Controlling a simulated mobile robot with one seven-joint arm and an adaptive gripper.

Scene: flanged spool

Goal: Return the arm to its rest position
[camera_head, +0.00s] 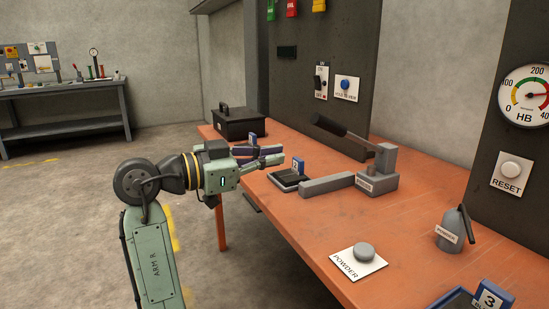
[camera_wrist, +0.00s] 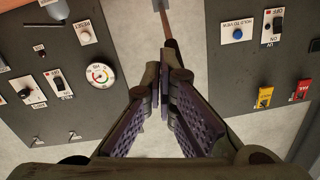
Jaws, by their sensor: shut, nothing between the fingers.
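My arm (camera_head: 150,250) rises from the lower left of the head view and bends at a dark round joint. My gripper (camera_head: 280,154) points right, over the left edge of the orange workbench (camera_head: 320,235). Its fingers are closed together with nothing between them. In the wrist view the purple-grey padded fingers meet at the tips (camera_wrist: 164,85) in the middle of the picture. No flanged spool can be made out in either view.
A black box (camera_head: 239,122), a small dark tray (camera_head: 287,180) and a grey lever device (camera_head: 377,172) stand near my gripper. A POWDER button (camera_head: 364,252) and a grey bottle (camera_head: 453,230) are further right. Dark wall panels (camera_head: 325,60) stand behind. Open floor lies left.

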